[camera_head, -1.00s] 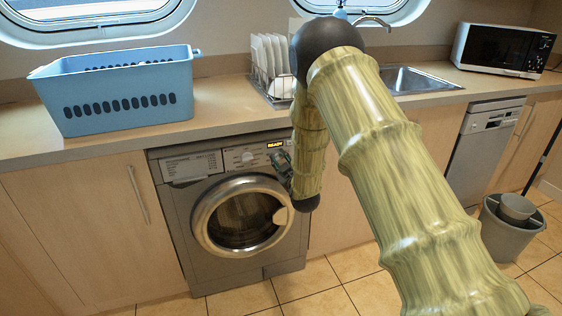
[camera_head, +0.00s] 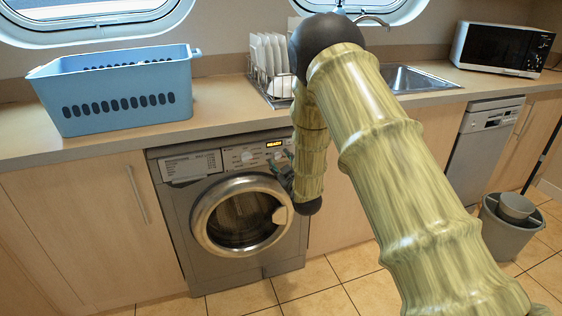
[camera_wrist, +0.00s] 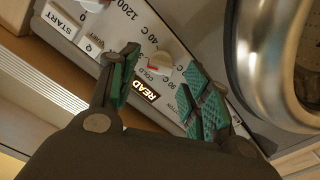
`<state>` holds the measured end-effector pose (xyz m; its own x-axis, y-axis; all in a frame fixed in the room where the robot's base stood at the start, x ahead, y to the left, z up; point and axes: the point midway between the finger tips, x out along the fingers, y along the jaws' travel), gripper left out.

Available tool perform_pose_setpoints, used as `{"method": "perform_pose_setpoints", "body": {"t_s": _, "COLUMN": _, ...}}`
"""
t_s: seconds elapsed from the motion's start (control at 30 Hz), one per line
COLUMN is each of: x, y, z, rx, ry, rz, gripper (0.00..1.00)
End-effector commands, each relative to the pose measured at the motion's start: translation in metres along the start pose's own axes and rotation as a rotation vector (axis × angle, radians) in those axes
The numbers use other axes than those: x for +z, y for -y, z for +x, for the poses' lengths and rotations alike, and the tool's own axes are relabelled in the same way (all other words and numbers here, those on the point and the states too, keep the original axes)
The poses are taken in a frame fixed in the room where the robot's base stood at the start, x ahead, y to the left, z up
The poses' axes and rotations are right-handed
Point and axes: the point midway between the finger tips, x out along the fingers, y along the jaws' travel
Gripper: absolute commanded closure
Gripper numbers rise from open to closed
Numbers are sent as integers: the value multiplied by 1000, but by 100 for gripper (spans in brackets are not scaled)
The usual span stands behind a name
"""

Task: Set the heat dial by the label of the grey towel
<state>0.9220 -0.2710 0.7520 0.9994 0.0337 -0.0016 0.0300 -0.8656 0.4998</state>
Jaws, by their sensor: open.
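The washing machine (camera_head: 285,245) stands under the counter with its round door shut. In the wrist view, the white heat dial (camera_wrist: 163,61) has 40 C and COLD printed around it, plus another marking that looks like 90 C. A red mark shows on the dial's lower left, near COLD. My gripper (camera_wrist: 160,94) is open and empty, its teal fingertips on either side below the dial, apart from it. In the head view, my gripper (camera_head: 284,172) is partly hidden by my arm, in front of the control panel. I see no grey towel or its label.
The lit READY display (camera_wrist: 138,86) is beside the dial. Another dial (camera_wrist: 92,4) and the START button (camera_wrist: 62,21) are also on the panel. A blue basket (camera_head: 120,105), a dish rack (camera_head: 270,85) and a microwave (camera_head: 500,48) stand on the counter.

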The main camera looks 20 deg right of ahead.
Motion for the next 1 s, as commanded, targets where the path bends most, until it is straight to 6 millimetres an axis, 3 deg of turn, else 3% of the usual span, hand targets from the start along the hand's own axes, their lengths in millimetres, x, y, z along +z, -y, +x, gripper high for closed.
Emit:
{"method": "perform_pose_setpoints", "body": {"t_s": 0.5, "x": 0, "y": -1, "z": -88, "rx": 1, "ry": 1, "rz": 0, "gripper": 52}}
{"method": "perform_pose_setpoints", "body": {"t_s": 0.7, "x": 0, "y": -1, "z": -102, "rx": 1, "ry": 0, "rz": -1, "gripper": 52}}
{"method": "perform_pose_setpoints", "body": {"t_s": 1.0, "x": 0, "y": -1, "z": -105, "rx": 1, "ry": 0, "rz": 0, "gripper": 52}}
